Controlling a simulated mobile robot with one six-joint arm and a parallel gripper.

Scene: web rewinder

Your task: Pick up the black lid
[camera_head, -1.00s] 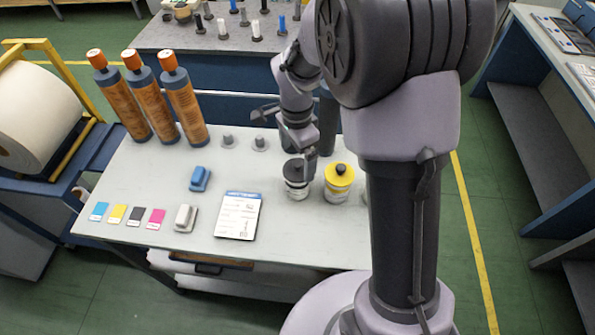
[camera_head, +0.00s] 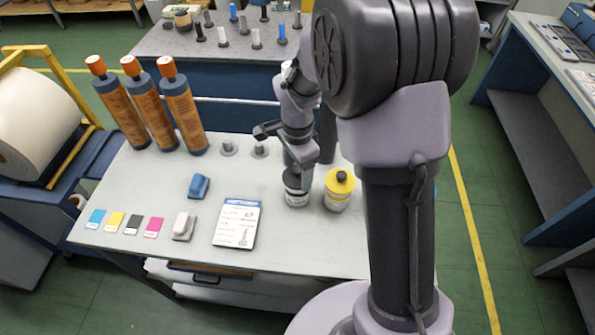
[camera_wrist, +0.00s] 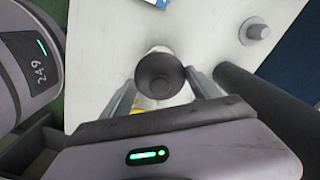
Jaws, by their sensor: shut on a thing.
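The black lid (camera_head: 292,181) sits on a white-labelled jar (camera_head: 297,199) near the table's right side. In the wrist view, the lid (camera_wrist: 160,74) is a dark round shape between my two fingertips, with a little of the pale jar showing beyond it. My gripper (camera_head: 301,172) comes down from above and is shut on the lid, one finger at each side. My arm hides part of the lid in the head view. No gap between lid and jar can be made out.
A printed card (camera_head: 237,223), a blue block (camera_head: 199,186) and a grey block (camera_head: 184,226) lie to the left. Orange-capped bottles (camera_head: 183,110) stand at the back left. The table's front is clear.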

